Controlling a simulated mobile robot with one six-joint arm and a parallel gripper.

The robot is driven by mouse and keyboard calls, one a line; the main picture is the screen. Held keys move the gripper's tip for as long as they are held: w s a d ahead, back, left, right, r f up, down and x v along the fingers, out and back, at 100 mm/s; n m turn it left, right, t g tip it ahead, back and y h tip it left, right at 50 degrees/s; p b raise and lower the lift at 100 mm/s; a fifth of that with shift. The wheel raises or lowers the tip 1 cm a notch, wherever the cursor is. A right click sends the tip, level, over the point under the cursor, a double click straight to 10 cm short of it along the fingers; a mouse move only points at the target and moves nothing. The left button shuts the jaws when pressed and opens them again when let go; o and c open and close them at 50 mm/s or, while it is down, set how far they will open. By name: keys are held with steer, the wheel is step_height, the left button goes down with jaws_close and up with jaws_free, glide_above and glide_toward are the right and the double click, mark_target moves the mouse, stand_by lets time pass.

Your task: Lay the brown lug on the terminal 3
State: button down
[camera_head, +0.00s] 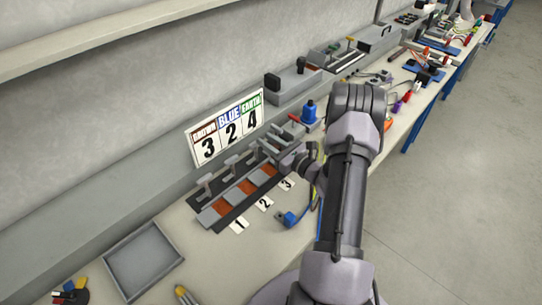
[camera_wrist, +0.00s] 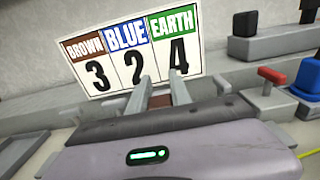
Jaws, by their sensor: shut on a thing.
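The terminal strip (camera_head: 226,222) lies on the bench with copper-brown pads in a row and number cards in front. Terminal 3 (camera_head: 270,170) is the pad behind card 3 (camera_head: 287,184). My gripper (camera_head: 289,158) is at the far end of the strip, close to terminal 3; my arm hides part of it. In the wrist view my fingers (camera_wrist: 160,93) are closed around a small brown piece, the brown lug (camera_wrist: 160,100). Most of the lug is hidden, and I cannot tell whether it touches the pad.
A sign (camera_head: 226,128) behind the strip reads brown 3, blue 2, earth 4. A blue lug (camera_head: 289,218) lies on the bench in front. A grey tray (camera_head: 145,262) stands at the left. Levers (camera_head: 205,183) rise along the strip's back.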

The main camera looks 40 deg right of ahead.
steer(key=shift+w+r, duration=0.15)
steer(key=shift+w, duration=0.05)
steer(key=shift+s, duration=0.1)
steer(key=shift+a, duration=0.1)
step_height(320, 180, down, 6)
steer(key=b, duration=0.5)
steer(key=shift+r, duration=0.1)
steer(key=shift+f+b, duration=1.7)
steer(key=shift+b, duration=0.15)
stand_by(1.1)
steer(key=c, duration=1.1)
jaws_free()
